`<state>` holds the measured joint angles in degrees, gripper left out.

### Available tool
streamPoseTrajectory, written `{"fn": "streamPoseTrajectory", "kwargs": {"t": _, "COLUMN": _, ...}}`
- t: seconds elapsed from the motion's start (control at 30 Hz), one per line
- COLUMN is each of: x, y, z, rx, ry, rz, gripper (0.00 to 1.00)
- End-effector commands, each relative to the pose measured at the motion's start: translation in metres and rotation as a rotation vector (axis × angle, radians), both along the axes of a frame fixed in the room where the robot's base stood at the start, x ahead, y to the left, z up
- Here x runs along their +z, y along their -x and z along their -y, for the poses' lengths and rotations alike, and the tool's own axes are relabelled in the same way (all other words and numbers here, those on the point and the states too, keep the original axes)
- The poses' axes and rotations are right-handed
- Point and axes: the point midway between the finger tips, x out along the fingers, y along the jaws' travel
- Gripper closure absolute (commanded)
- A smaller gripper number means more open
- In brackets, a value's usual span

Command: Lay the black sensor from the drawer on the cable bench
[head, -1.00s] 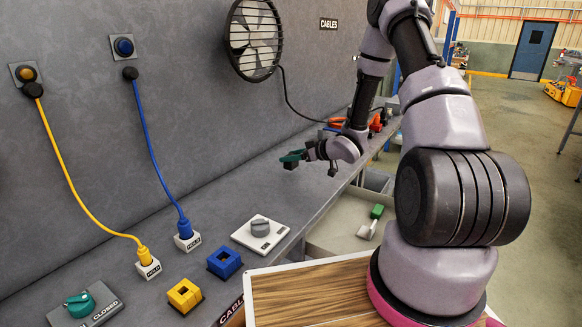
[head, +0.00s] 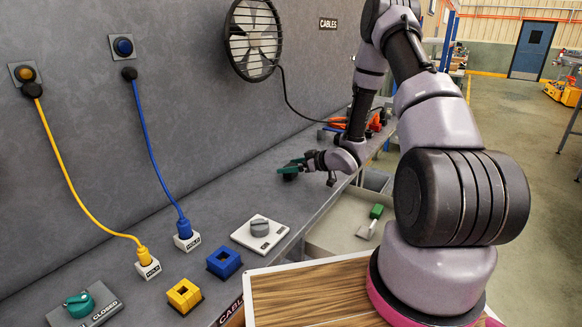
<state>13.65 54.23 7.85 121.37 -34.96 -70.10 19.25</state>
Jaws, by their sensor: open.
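My gripper (head: 290,168), with dark green fingers, is open and low over the far part of the grey cable bench (head: 225,195). A small black piece (head: 290,177), which looks like the black sensor, is just under the fingers. It seems to be at the bench top, but I cannot tell whether it still touches the fingers. The open drawer (head: 335,222) is below the bench's right edge. It holds a green block (head: 377,211) and a pale grey piece (head: 366,230).
A white plate with a grey knob (head: 260,228), blue (head: 224,263) and yellow (head: 184,295) square blocks, and plugged cables stand on the near bench. A fan (head: 253,40) hangs on the wall, and orange items (head: 375,122) lie behind my gripper. The bench left of my gripper is clear.

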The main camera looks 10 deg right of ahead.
Motion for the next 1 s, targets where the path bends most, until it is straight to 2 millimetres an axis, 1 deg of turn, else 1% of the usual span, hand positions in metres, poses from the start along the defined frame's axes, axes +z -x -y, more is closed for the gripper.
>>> {"fn": "streamPoseTrajectory", "kwargs": {"t": 0.1, "x": 0.004, "y": 0.001, "z": 0.001, "rx": -0.001, "ry": 0.000, "rz": 0.000, "gripper": 0.08}}
{"fn": "streamPoseTrajectory", "kwargs": {"t": 0.17, "x": 0.007, "y": 0.005, "z": 0.006, "rx": -0.002, "ry": 0.000, "rz": 0.000, "gripper": 0.08}}
{"fn": "streamPoseTrajectory", "kwargs": {"t": 0.27, "x": 0.013, "y": 0.016, "z": 0.018, "rx": -0.004, "ry": 0.000, "rz": -0.001, "gripper": 0.08}}
{"fn": "streamPoseTrajectory", "kwargs": {"t": 0.5, "x": 0.033, "y": 0.051, "z": 0.053, "rx": -0.004, "ry": 0.000, "rz": 0.000, "gripper": 0.08}}
{"fn": "streamPoseTrajectory", "kwargs": {"t": 0.7, "x": 0.045, "y": 0.071, "z": 0.072, "rx": -0.003, "ry": 0.000, "rz": 0.000, "gripper": 0.08}}
{"fn": "streamPoseTrajectory", "kwargs": {"t": 0.9, "x": 0.049, "y": 0.079, "z": 0.078, "rx": -0.001, "ry": 0.001, "rz": 0.000, "gripper": 0.08}}
{"fn": "streamPoseTrajectory", "kwargs": {"t": 1.0, "x": 0.054, "y": 0.075, "z": 0.081, "rx": -0.014, "ry": 0.019, "rz": -0.003, "gripper": 0.08}}
